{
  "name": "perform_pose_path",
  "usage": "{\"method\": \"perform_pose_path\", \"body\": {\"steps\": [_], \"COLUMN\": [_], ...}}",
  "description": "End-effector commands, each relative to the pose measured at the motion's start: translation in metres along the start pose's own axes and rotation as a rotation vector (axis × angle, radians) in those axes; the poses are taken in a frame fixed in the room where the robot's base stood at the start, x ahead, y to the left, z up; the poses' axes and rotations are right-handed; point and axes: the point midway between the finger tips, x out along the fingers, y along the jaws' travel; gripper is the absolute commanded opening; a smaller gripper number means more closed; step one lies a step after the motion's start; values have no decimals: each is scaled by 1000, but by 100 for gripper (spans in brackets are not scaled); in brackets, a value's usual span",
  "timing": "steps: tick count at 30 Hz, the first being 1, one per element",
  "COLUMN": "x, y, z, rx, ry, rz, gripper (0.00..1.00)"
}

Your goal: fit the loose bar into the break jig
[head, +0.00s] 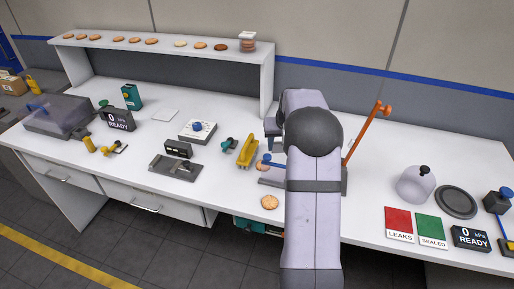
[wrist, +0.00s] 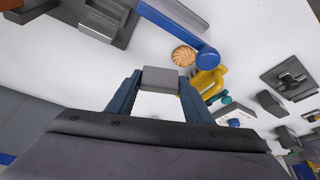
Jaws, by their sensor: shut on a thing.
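My gripper (wrist: 160,88) is shut on a grey bar (wrist: 160,77), which spans its two dark blue fingertips in the wrist view. In the head view my arm hides the gripper and the bar. A grey fixture (wrist: 112,18) with raised walls and a slot, probably the break jig, lies at the top left of the wrist view. The bar is apart from it in the picture. In the head view only a grey edge of that fixture (head: 270,181) shows beside my arm.
A biscuit (wrist: 184,56) lies near the blue knob, beside a yellow holder (head: 247,151). An orange lever (head: 366,130) stands right of my arm. A slotted grey plate (head: 176,168) stands left.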

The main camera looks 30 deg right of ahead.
Motion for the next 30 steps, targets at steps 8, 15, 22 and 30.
{"method": "perform_pose_path", "body": {"steps": [8,15,22,30], "x": [-21,-28,-27,-27], "y": [73,102,107,107], "z": [28,51,56,56], "rx": [222,344,367,365], "ry": [-2,-2,1,1], "rz": [93,144,153,153], "gripper": [18,18,18,18]}}
